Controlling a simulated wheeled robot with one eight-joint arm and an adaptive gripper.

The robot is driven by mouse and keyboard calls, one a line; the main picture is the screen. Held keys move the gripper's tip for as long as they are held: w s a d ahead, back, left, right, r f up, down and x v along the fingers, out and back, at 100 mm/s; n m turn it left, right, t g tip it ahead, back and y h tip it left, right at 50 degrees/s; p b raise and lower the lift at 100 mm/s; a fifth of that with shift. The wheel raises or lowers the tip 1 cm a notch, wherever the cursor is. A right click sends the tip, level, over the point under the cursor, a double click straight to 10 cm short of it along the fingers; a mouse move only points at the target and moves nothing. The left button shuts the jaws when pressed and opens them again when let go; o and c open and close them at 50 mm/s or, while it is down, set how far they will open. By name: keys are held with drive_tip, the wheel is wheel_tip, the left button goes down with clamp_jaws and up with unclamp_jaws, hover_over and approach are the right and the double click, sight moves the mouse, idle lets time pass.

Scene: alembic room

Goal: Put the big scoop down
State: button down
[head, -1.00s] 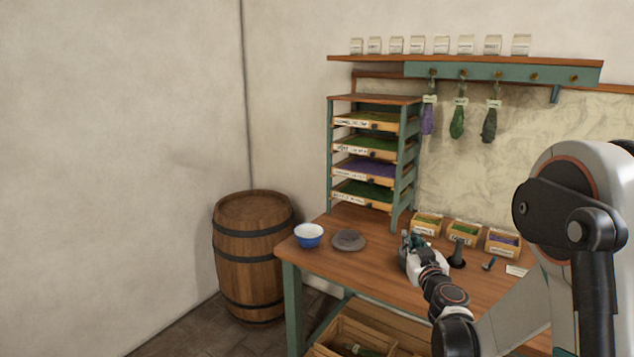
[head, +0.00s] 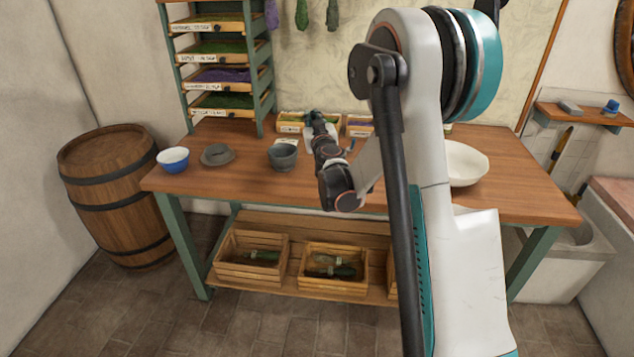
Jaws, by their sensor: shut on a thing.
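My gripper (head: 316,120) is over the back of the wooden table, close to the small seed boxes. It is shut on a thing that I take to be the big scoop. The arm and gripper hide most of it, so its shape and whether it touches the table cannot be told. A small teal piece shows just right of my wrist, too small to identify.
On the table (head: 240,188) stand a blue bowl (head: 173,160), a flat grey dish (head: 217,155), a dark grey mortar (head: 283,157) and a large white bowl (head: 467,164). A seed box (head: 291,122) is beside my gripper. A tray rack (head: 182,75) stands back left.

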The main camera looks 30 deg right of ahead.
drive_tip(key=shift+h, duration=0.3)
drive_tip(key=f+b, duration=0.2)
drive_tip(key=f, duration=0.4)
drive_tip(key=d+f+b, duration=0.1)
drive_tip(key=f+b, duration=0.2)
drive_tip(key=f, duration=0.4)
drive_tip(key=f+b, duration=0.2)
drive_tip(key=f, duration=0.5)
drive_tip(key=shift+w+d, duration=0.2)
drive_tip(key=shift+d, duration=0.15)
drive_tip(key=shift+r, duration=0.1)
drive_tip(key=c, duration=1.6)
unclamp_jaws()
